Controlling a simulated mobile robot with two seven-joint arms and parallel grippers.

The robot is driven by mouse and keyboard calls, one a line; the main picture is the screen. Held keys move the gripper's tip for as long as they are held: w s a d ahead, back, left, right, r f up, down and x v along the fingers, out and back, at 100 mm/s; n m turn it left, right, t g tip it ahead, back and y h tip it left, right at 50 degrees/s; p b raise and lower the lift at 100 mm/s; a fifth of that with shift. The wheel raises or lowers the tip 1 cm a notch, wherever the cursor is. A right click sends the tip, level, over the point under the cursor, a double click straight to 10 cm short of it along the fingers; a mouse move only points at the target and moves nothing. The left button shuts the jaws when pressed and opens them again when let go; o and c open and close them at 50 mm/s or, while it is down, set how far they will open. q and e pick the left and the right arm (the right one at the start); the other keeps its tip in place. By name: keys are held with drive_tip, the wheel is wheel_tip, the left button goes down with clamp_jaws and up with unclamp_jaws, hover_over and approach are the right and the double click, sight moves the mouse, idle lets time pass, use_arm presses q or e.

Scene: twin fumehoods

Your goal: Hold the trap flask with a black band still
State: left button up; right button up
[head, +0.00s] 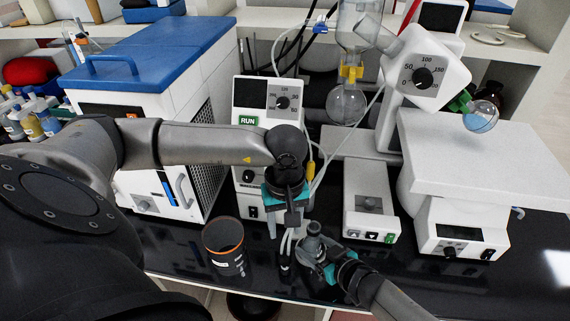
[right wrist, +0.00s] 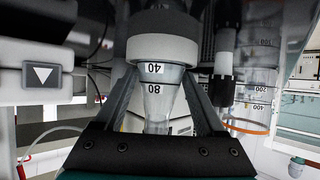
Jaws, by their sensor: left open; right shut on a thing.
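My right gripper (head: 318,258) comes in from the lower right, low at the front of the black bench. In the right wrist view its fingers are shut on a clear conical flask (right wrist: 160,88) with the marks 40 and 80, shown inverted, against a pale round collar (right wrist: 162,50). In the head view only a dark top (head: 314,230) shows above these fingers. My left gripper (head: 284,222) is open and points down, just up and left of the right one.
An orange-rimmed beaker (head: 224,248) stands left of the grippers, and its rim shows in the right wrist view (right wrist: 246,126). Behind are a white RUN unit (head: 250,100), a blue-topped box (head: 145,58), a rotary evaporator (head: 425,75) and its bath (head: 470,165). Thin tubes hang near the left gripper.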

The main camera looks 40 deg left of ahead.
drive_tip(key=o, duration=0.7)
drive_tip(key=shift+o, duration=0.2)
drive_tip(key=shift+r, duration=0.1)
drive_tip(key=shift+r+p, duration=0.65)
drive_tip(key=shift+p, duration=0.05)
drive_tip(key=shift+o, duration=0.4)
drive_tip(key=shift+o, duration=0.6)
drive_tip(key=shift+d, duration=0.15)
drive_tip(key=v, duration=1.1)
drive_tip(key=shift+d+r, duration=0.15)
drive_tip(key=shift+d, duration=0.15)
